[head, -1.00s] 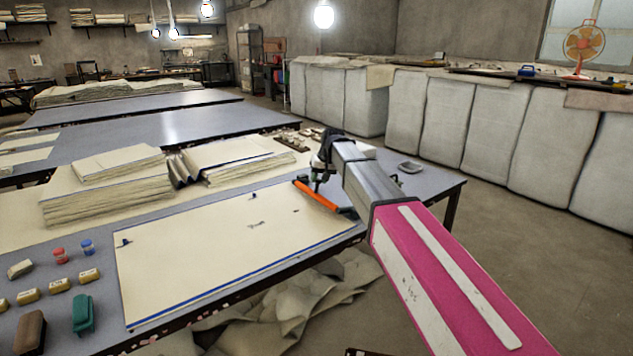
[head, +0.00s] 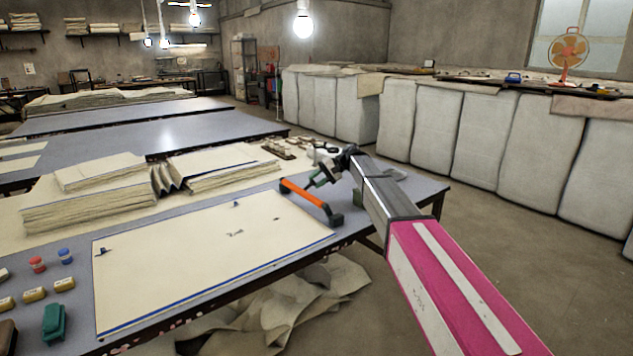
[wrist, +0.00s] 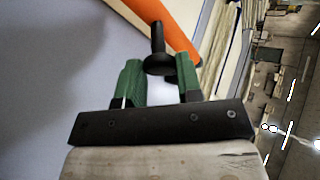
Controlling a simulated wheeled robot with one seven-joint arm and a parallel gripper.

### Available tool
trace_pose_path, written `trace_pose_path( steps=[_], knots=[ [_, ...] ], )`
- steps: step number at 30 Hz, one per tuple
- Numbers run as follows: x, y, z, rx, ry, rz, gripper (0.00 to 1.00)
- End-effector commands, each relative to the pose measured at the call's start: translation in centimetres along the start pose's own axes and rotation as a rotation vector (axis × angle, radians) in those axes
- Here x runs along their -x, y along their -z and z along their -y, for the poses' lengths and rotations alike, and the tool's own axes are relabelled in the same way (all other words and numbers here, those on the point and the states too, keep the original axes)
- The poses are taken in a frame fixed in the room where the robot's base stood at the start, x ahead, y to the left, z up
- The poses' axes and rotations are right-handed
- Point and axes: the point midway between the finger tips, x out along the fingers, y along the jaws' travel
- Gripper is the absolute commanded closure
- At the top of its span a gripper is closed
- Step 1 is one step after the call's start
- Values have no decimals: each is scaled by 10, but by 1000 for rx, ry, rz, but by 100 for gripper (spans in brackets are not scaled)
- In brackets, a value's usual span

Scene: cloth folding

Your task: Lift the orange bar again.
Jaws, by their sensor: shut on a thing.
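The orange bar (head: 305,194) is at the right end of the cream cloth with the blue edge line (head: 180,265). My gripper (head: 318,181) is beside the bar, reaching in from the right. In the wrist view my gripper's green fingers (wrist: 160,80) are closed around a black knobbed post (wrist: 158,48) that stands on the orange bar, which also shows there (wrist: 165,22). Whether the bar touches the cloth or hangs just above it, I cannot tell.
Folded cloth stacks (head: 85,197) lie behind the cream cloth. Red and blue spools (head: 37,264), several yellow blocks (head: 35,294) and a green block (head: 54,326) are at the table's left. Crumpled cloth (head: 270,305) lies on the floor below the front edge.

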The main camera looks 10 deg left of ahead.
Motion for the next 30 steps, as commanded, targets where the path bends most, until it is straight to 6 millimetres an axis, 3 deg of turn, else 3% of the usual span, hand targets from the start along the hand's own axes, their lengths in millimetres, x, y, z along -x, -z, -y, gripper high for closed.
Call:
trace_pose_path(
  steps=[9,25,26,27,28,30],
  knots=[
    [4,6,-9,-43,99,44,100],
    [5,6,-11,-50,115,53,100],
    [5,6,-11,-50,115,53,60],
    [5,6,-11,-50,115,52,47],
    [5,6,-11,-50,115,52,41],
    [5,7,-10,-50,115,52,41]
  ],
)
